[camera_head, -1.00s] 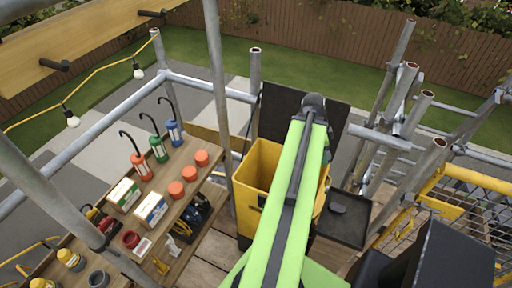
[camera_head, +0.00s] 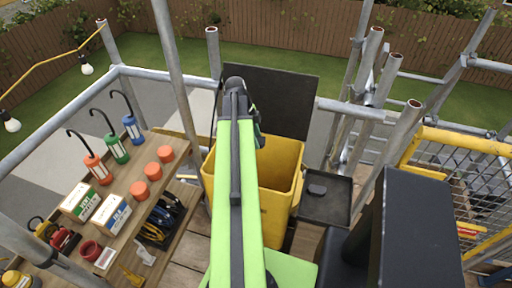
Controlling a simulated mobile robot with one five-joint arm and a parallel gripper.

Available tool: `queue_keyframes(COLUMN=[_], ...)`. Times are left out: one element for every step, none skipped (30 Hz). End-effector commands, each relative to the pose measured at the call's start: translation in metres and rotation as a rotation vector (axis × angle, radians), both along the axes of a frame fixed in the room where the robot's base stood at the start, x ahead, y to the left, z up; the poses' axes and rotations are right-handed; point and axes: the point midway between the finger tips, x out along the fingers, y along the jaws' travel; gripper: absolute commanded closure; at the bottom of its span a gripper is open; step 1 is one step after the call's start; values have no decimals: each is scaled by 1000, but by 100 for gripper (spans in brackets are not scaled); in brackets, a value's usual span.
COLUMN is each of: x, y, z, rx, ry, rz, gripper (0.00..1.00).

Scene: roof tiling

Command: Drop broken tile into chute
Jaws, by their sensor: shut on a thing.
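The yellow chute (camera_head: 281,165) stands open-topped in the middle, with an upright dark panel (camera_head: 285,95) behind it. My green arm reaches over the chute's left part and covers some of its opening. A small dark and green piece of my wrist shows just right of the arm's far end, over the chute's back left edge. My gripper's fingers are hidden behind the arm. No broken tile can be made out; anything held is hidden too. The visible inside of the chute looks empty, but its bottom cannot be seen.
A black tray (camera_head: 325,198) with a small dark item sits right of the chute. On the left, a wooden shelf (camera_head: 125,205) carries lanterns, orange cups and boxes. Scaffold poles (camera_head: 188,110) rise around, and a yellow mesh gate (camera_head: 455,175) stands right.

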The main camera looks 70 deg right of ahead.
Motion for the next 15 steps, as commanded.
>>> queue_keyframes(x=[3, 3, 3, 3, 2, 2, 2, 2, 2, 2, 2, 2, 2, 2, 2], y=[-1, 0, 0, 0, 0, 0, 0, 0, 0, 0, 0, 0, 0, 0, 0], z=[-3, -2, -1, -1, -2, -4, -6, -8, -12, -16, -20, -25, -30, -34, -41], rx=[0, 0, 0, 0, 0, 0, -1, -1, -1, -1, -1, -1, -1, -1, -1], ry=[1, 1, 1, 1, 1, 1, 1, 1, 1, 1, 1, 1, 1, 1, 1], rz=[-7, -9, -9, -9, -9, -9, -8, -8, -8, -8, -8, -8, -8, -8, -8], gripper=[100, 100, 100, 100, 100, 100, 100, 100, 100, 100, 100, 100, 100, 100, 100])
